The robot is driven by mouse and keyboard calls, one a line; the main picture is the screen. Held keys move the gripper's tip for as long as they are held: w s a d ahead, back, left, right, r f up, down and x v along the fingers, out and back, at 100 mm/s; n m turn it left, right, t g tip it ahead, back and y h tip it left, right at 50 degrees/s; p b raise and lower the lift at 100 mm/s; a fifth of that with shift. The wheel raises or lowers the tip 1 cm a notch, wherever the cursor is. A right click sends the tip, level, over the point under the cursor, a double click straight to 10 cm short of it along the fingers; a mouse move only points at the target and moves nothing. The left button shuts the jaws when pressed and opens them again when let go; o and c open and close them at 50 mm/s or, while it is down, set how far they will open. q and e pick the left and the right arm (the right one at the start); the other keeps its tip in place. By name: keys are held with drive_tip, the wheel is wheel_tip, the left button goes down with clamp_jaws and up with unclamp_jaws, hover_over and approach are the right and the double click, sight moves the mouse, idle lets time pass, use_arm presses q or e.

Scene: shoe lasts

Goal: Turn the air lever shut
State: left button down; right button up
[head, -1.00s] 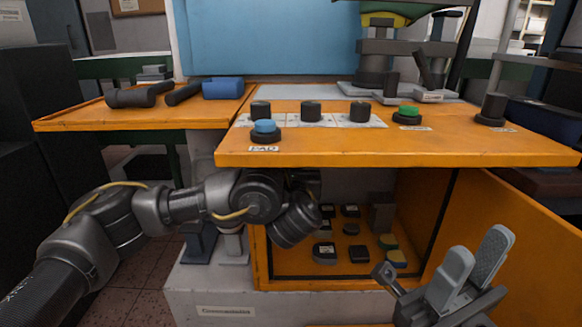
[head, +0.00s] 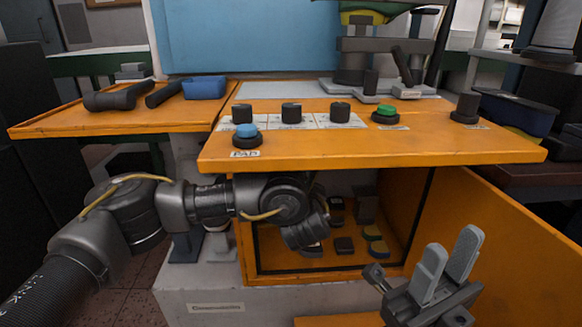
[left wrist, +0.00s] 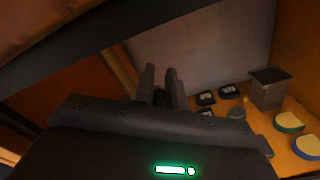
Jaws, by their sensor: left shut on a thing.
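My left arm reaches into the open orange cabinet under the bench, its wrist (head: 303,232) in the opening; its fingers are hidden in the head view. In the left wrist view the left gripper (left wrist: 160,72) points at the grey back wall, its two fingers close together. A dark shape sits low between them; the gripper body hides most of it, so the air lever cannot be made out clearly. My right gripper (head: 454,240) is empty, its fingers apart, in front of the cabinet's open door.
The cabinet door (head: 500,240) stands open at right. Inside are a grey block (left wrist: 268,90), several dark pieces and round green and blue-rimmed pieces (left wrist: 290,122). The orange benchtop (head: 370,147) lies above my left wrist, with a blue button (head: 246,131) and a green one (head: 386,110).

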use_arm(q)
drive_tip(key=shift+d+f, duration=0.1)
idle(0.4)
drive_tip(key=c, duration=1.4)
unclamp_jaws()
